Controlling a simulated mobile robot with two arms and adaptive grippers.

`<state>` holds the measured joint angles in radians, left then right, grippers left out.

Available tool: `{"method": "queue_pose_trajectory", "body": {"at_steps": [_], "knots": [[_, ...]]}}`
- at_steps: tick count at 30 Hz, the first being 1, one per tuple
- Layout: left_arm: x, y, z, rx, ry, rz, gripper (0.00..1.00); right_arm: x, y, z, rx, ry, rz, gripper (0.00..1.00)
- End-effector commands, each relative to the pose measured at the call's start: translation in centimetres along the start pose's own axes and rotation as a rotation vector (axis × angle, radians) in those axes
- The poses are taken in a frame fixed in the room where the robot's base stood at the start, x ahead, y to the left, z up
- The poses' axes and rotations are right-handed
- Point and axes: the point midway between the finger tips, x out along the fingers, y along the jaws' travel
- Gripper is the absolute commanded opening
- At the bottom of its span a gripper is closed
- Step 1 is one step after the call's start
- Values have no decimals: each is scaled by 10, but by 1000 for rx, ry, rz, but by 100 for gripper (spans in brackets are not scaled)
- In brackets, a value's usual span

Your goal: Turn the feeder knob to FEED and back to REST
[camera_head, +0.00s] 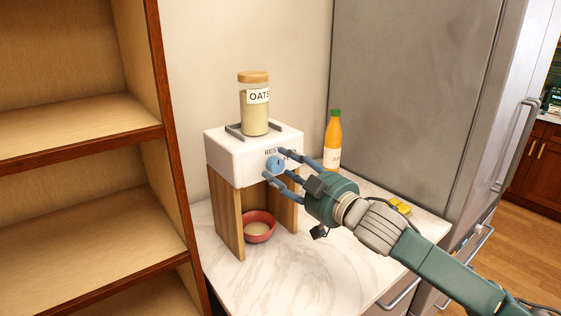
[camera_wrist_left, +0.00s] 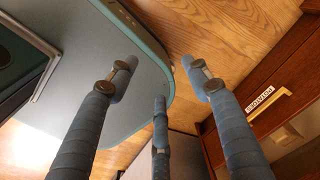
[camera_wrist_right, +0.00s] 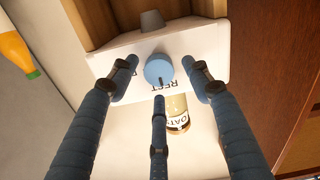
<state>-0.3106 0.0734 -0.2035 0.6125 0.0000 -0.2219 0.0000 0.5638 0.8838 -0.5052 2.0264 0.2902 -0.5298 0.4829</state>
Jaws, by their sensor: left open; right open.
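The feeder (camera_head: 228,157) is a white box on wooden side panels, standing on a marble counter. Its blue round knob (camera_head: 276,163) is on the front face, beside the printed word REST. In the right wrist view the knob (camera_wrist_right: 158,68) has a dark mark on the side by REST. My right gripper (camera_head: 279,167) is open, with its fingers spread in front of and around the knob; I cannot tell whether any finger touches it. My left gripper (camera_wrist_left: 160,80) is open and empty, away from the feeder, and shows only in the left wrist view.
An oats jar (camera_head: 255,113) stands on top of the feeder. A red bowl (camera_head: 259,228) with pale contents sits beneath it. An orange bottle (camera_head: 332,142) and a yellow item (camera_head: 399,206) are to the right. Shelves and a refrigerator (camera_head: 410,80) flank the counter.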

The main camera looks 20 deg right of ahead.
Motion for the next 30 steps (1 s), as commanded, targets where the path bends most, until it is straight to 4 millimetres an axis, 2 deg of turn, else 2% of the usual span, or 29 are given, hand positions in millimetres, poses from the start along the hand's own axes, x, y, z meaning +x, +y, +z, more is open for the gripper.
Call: {"method": "queue_pose_trajectory", "body": {"at_steps": [3,6,13,14,20,30], "knots": [[-4,-4,-17,1,24,-5,49,10,0,-1,0,1,-1,49],[-5,-6,-27,1,38,-7,49,14,0,-1,-2,1,0,49],[-4,-9,-22,-1,31,-10,49,14,0,0,-2,0,0,49],[-4,-9,-20,-1,28,-10,49,14,0,0,-2,0,0,45],[-4,-9,-10,-1,14,-11,49,14,-1,0,-1,1,-1,5],[-7,-9,-10,-2,14,-11,49,14,-1,-2,37,4,-2,4]]}}
